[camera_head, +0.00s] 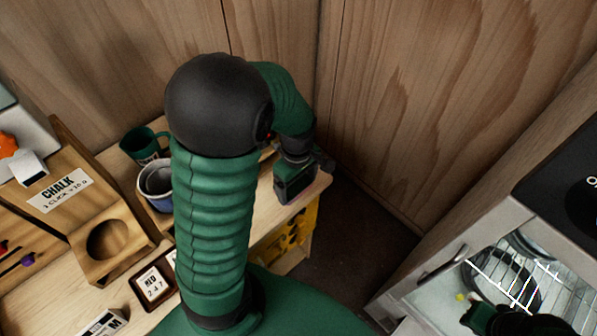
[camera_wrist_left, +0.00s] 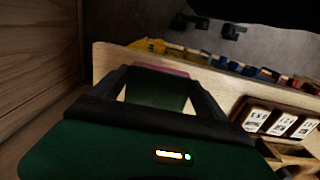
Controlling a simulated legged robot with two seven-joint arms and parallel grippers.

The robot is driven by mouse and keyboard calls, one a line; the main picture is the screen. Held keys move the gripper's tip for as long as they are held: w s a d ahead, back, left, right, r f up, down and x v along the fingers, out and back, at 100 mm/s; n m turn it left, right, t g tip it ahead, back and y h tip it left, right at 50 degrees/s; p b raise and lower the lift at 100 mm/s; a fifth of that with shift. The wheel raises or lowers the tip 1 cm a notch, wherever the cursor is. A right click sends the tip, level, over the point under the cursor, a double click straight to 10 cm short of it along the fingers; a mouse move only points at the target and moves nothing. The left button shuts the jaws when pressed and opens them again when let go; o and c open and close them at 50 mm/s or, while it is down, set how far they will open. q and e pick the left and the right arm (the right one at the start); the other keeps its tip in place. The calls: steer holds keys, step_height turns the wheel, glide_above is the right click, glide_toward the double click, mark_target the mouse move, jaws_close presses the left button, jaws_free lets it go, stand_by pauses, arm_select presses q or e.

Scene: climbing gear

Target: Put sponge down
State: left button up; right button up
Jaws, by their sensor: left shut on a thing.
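My left gripper (camera_head: 308,172) is at the right end of the wooden counter (camera_head: 262,236), near the wall corner. In the left wrist view, its dark fingers (camera_wrist_left: 158,92) are shut on a block with a green face and a pinkish far edge, which looks like the sponge (camera_wrist_left: 155,91). The wooden surface shows around and beyond it; I cannot tell whether the sponge touches it.
A wooden chalk holder (camera_head: 72,187) and a small number block (camera_head: 153,284) are further left. A glass-fronted appliance (camera_head: 437,264) stands at right.

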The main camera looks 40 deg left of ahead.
arm_select(q)
steer(key=w+a, duration=0.2)
steer(key=w, duration=0.1)
steer(key=w+a, duration=0.1)
steer(key=w, duration=0.1)
steer(key=shift+f, duration=0.4)
steer(key=f, duration=0.3)
steer(key=shift+s+a+f+p, duration=0.1)
steer(key=shift+s+a+p, duration=0.05)
steer(key=shift+s+p, duration=0.15)
steer(key=shift+w+f, duration=0.1)
steer(key=shift+w, duration=0.05)
steer(key=o, duration=1.2)
steer(key=shift+c, duration=0.2)
step_height(320, 180, up, 12)
steer(key=shift+f, duration=0.1)
steer(key=s+d+f+m+t, duration=0.1)
steer(key=s+d+f+m, duration=0.1)
steer(key=d+m, duration=0.5)
steer(key=s+d+f+m+t, duration=0.1)
steer(key=s+d+f+m, duration=0.1)
steer(key=s+d+m, duration=0.2)
steer(key=d+m, duration=0.3)
steer(key=m, duration=0.3)
steer(key=shift+d+t, duration=0.3)
steer(key=shift+d, duration=0.1)
